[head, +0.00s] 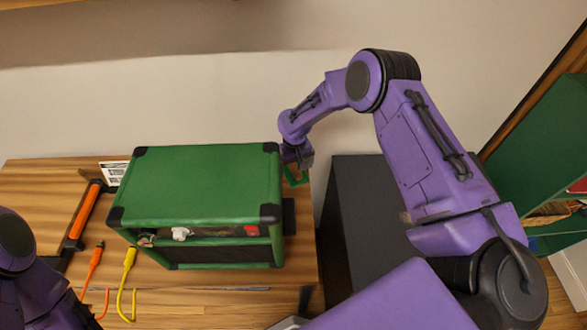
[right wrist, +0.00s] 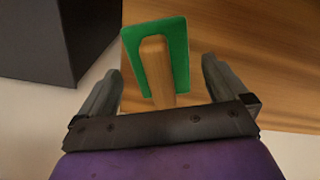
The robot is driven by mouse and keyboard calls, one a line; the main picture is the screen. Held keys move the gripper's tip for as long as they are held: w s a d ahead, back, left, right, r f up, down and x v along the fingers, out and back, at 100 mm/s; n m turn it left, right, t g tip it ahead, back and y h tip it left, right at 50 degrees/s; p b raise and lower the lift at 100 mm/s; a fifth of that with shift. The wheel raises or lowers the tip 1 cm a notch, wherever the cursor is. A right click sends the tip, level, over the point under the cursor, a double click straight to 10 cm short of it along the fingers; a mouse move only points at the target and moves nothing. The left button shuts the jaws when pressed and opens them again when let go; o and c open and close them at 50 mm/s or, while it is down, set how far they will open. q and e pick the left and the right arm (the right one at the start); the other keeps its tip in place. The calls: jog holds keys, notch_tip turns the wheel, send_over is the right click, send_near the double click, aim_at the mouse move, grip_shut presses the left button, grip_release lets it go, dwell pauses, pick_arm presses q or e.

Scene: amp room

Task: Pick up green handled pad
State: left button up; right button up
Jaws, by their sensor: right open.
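The green handled pad is a flat green rectangle with a light wooden handle. In the right wrist view the pad (right wrist: 180,50) lies just beyond my fingers, its handle (right wrist: 157,68) pointing back between them. My right gripper (right wrist: 160,85) is open, one finger on each side of the handle, not touching it. In the head view the pad (head: 296,178) shows as a small green patch just below my right gripper (head: 297,155), behind the amp's right side; most of it is hidden.
A green amp box (head: 205,180) with black corners stands on the wooden table (head: 235,303), left of my right gripper. A dark block (head: 355,220) stands right of the table edge. An orange tool (head: 84,216) and a yellow cable (head: 128,270) lie at left.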

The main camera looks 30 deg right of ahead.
aim_at(295, 166)
jog(key=shift+f, duration=0.6)
jog(key=shift+s+f, duration=0.15)
pick_arm(q)
jog(key=shift+s+r, duration=0.25)
jog(key=shift+r, duration=0.05)
pick_arm(e)
jog(key=shift+s, duration=0.1)
jog(key=c, duration=1.2)
jog(key=shift+r, duration=0.6)
notch_tip(295, 166, up, 8)
jog(key=shift+r+b, duration=0.2)
jog(key=shift+b, duration=0.85)
pick_arm(q)
notch_tip(295, 166, down, 2)
jog(key=shift+w+f, duration=0.1)
pick_arm(e)
jog(key=shift+r, duration=0.25)
